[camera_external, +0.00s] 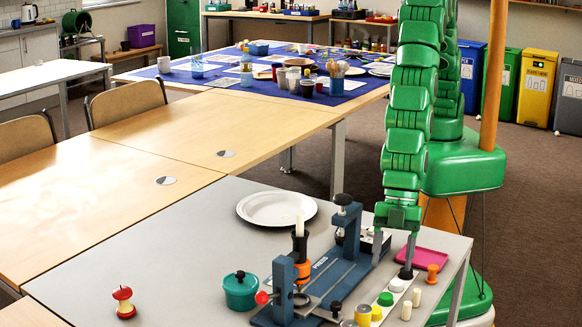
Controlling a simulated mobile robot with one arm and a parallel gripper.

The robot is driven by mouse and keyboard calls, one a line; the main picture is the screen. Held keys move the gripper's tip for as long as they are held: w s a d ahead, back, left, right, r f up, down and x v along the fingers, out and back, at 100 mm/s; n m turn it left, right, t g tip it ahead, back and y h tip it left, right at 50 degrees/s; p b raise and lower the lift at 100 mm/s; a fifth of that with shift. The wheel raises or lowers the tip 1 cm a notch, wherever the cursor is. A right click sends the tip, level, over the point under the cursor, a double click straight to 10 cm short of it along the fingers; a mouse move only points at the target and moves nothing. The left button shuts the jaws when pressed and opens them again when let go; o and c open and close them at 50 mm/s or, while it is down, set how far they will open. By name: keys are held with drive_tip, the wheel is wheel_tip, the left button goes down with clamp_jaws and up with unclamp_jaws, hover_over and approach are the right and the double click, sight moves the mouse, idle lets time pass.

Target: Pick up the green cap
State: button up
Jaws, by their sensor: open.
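The green cap (386,298) is a small round piece near the front of the grey table. It sits in a short row, between a white cap (397,285) behind it and a yellow cap (376,313) in front. My gripper (392,268) points down from the green arm, with its two dark-tipped fingers apart. In the picture it is just above and behind the green cap, close to the white cap. I see nothing held between the fingers. Its exact height over the table is hard to tell.
A blue press (350,274) stands left of the caps. A pink tray (433,256), an orange peg (432,274) and white pegs (417,297) are to the right.

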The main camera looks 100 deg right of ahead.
sight(386, 295)
drive_tip(key=shift+x, duration=3.45)
clamp_jaws()
